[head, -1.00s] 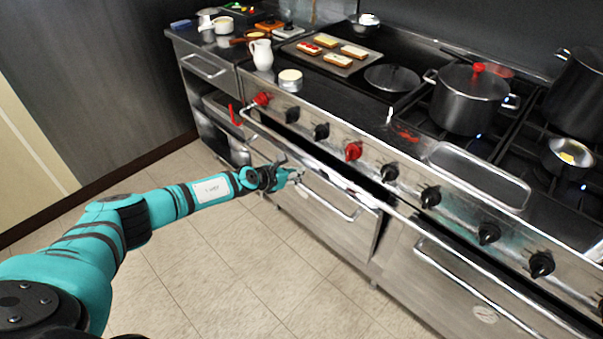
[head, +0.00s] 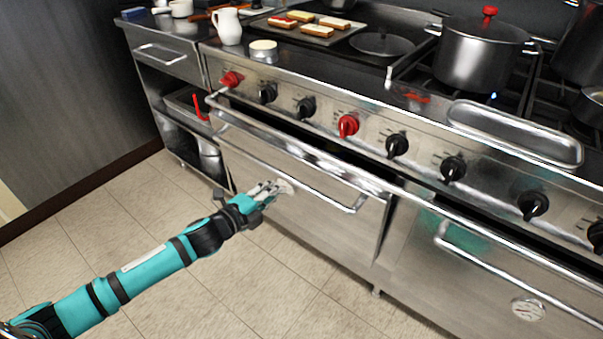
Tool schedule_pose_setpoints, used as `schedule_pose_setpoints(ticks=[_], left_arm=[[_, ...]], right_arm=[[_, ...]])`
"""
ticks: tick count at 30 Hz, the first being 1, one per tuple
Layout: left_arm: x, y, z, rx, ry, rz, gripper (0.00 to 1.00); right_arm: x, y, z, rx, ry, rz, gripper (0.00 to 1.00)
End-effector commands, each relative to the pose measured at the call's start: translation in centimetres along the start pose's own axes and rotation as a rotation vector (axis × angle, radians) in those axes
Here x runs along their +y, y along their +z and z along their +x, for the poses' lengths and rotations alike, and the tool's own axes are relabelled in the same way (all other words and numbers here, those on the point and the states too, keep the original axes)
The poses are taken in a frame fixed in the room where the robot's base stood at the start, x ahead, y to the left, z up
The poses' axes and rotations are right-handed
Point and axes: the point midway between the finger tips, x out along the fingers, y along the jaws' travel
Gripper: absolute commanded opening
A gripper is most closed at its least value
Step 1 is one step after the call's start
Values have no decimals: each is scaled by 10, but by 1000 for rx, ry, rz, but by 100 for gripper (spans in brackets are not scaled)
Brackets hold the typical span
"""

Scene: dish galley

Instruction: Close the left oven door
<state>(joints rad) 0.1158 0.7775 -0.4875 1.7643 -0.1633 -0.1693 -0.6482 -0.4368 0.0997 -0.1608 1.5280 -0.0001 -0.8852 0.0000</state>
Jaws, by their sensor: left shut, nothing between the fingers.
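The left oven door (head: 315,222) is a steel panel with a bar handle (head: 345,204), below the control panel. It stands slightly ajar, with a dark gap along its top edge. My left gripper (head: 279,187) is shut and empty, with its fingertips at the door's front face near the left part of the handle. Whether the fingers touch the door I cannot tell. The hand covers part of the door and handle. My right gripper is not in view.
A long rail (head: 300,150) runs in front of the knobs, above the door. The right oven door (head: 450,270) appears closed. An open-shelf cabinet (head: 165,95) stands to the left. The tiled floor (head: 220,285) in front is clear.

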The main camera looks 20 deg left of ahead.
Motion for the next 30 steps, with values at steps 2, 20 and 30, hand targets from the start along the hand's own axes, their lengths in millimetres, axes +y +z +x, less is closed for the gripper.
schedule_pose_setpoints(ticks=[2, 20, 30], left_arm=[[-1, 0, 19, -1, -4, 1, 0], [-12, -1, 113, 1, -1, 4, 0], [-12, -1, 115, 1, 0, 4, 0]], right_arm=[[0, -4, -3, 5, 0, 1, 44], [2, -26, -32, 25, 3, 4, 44], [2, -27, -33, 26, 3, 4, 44]])
